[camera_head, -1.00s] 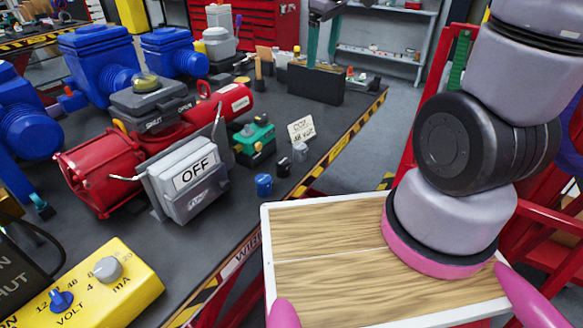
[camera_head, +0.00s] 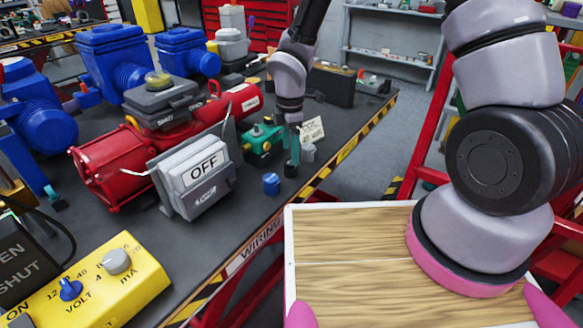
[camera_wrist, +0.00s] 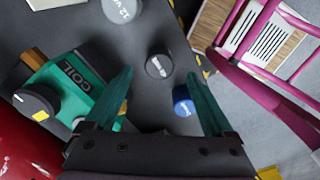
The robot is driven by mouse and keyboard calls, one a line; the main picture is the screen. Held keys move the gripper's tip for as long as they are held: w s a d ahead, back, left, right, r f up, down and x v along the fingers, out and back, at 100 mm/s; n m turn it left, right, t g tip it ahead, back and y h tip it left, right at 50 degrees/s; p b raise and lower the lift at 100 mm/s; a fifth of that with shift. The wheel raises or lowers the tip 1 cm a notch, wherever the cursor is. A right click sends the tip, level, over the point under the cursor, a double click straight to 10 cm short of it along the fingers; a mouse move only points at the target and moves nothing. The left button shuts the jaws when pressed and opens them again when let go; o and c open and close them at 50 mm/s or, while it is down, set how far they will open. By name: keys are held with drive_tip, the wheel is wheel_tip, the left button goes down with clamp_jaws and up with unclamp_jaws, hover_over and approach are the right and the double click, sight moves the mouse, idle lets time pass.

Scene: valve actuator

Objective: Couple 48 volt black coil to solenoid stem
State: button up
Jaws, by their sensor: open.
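The black coil (camera_head: 291,171) stands on the dark bench; it also shows in the wrist view (camera_wrist: 159,66), its top label too small to read. My gripper (camera_head: 292,158) is open above it, teal fingers pointing down. In the wrist view, my gripper (camera_wrist: 160,80) has the black coil between its fingertips, with no visible grip. The green solenoid unit (camera_head: 262,141), labelled COIL in the wrist view (camera_wrist: 68,85), is left of the gripper. A brass-coloured part (camera_wrist: 123,108) shows behind the left finger; I cannot tell whether it is the stem.
A blue coil (camera_head: 271,184) stands close to the black one, near the right finger in the wrist view. A grey coil (camera_head: 308,153) and a small card (camera_head: 312,130) are behind. The grey OFF box (camera_head: 198,175) stands left. The striped bench edge (camera_head: 325,172) is near.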

sight(290, 160)
drive_tip(key=shift+f, duration=3.15)
drive_tip(key=shift+w, duration=0.1)
clamp_jaws()
